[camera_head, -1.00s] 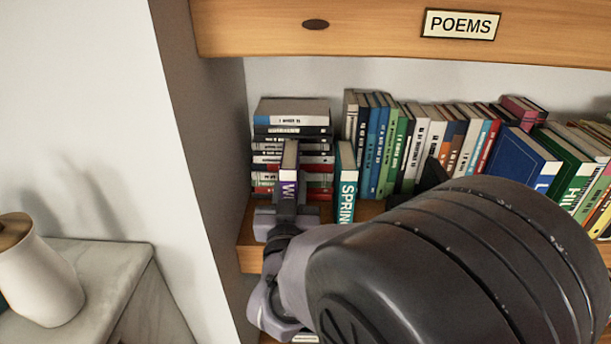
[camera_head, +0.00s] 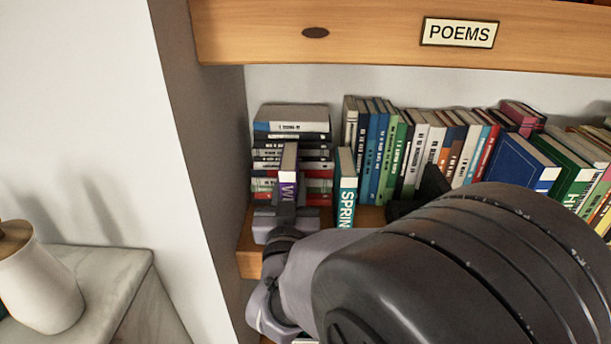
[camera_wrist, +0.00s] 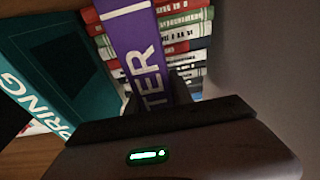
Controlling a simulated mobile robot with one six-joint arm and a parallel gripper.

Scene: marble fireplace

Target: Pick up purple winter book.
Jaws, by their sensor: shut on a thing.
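The purple winter book (camera_head: 288,178) stands upright in front of a stack of lying books, left of the teal Spring book (camera_head: 346,185). Its purple spine with white letters faces me, and "TER" shows in the wrist view (camera_wrist: 140,45). My gripper (camera_head: 286,208) is shut on the lower part of the book, with a finger on each side (camera_wrist: 158,98). The gripper hides the book's bottom, so I cannot tell if it touches the shelf.
The stack of books (camera_head: 292,125) is close behind the winter book. A row of upright books (camera_head: 430,145) fills the shelf to the right. A shelf board (camera_head: 360,45) with a POEMS sign is above. A side wall (camera_head: 215,170) is close on the left.

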